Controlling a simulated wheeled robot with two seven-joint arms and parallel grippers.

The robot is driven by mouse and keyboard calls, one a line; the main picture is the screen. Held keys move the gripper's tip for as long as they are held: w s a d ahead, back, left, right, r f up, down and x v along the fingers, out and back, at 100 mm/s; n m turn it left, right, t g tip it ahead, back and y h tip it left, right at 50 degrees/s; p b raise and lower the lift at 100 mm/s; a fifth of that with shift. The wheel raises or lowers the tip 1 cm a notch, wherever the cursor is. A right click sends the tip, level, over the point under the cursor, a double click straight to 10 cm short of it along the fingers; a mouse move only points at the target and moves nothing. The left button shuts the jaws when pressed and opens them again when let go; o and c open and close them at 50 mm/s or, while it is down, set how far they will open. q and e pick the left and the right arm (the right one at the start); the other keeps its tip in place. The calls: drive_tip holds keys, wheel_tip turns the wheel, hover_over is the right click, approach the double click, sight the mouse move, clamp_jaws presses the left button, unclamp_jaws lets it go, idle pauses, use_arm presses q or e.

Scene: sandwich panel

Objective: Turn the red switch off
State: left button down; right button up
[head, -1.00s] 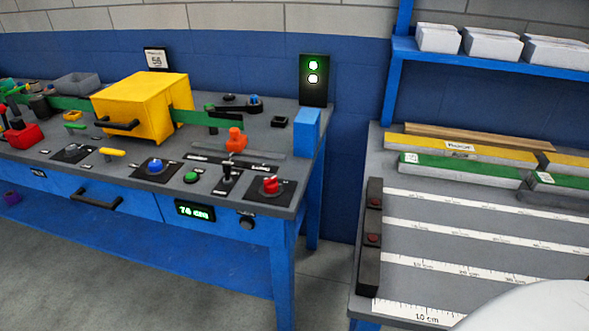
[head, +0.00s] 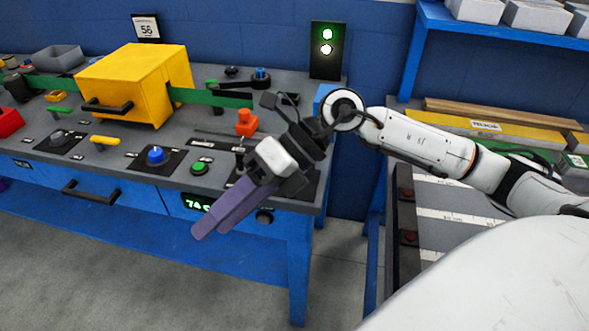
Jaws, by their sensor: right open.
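My right gripper (head: 213,229) hangs over the front right part of the workbench, its purple fingers pointing down and left past the bench's front edge. It is open and holds nothing that I can see. The red switch does not show now; in the earlier view it stood on a black plate at the bench's front right corner. A bit of that black plate (head: 311,186) shows beside my gripper, which covers the rest. I cannot see the switch's position. My left gripper is not in view.
A blue knob (head: 156,156) and a green button (head: 199,168) sit left of my gripper. An orange part (head: 246,123) stands behind it. A yellow box (head: 137,82) is farther left. A lamp panel (head: 327,50) with two lit lamps stands at the back.

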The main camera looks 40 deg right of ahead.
drive_tip(key=w+d+r+t+h, duration=0.15)
drive_tip(key=d+h, duration=0.35)
drive_tip(key=d, duration=0.5)
drive_tip(key=w+d+r+t+h, duration=0.1)
drive_tip(key=w+d+h, duration=0.3)
drive_tip(key=d, duration=0.7)
drive_tip(key=shift+m+h, duration=0.3)
drive_tip(key=shift+h, duration=0.1)
drive_tip(key=x, duration=0.6)
drive_tip(key=s+x, duration=0.1)
drive_tip(key=x, duration=0.2)
drive_tip(key=shift+a+f, duration=0.2)
drive_tip(key=shift+a, duration=0.05)
drive_tip(key=shift+w+f, duration=0.1)
drive_tip(key=shift+f, duration=0.25)
drive_tip(key=shift+c, duration=0.2)
drive_tip(key=c, duration=1)
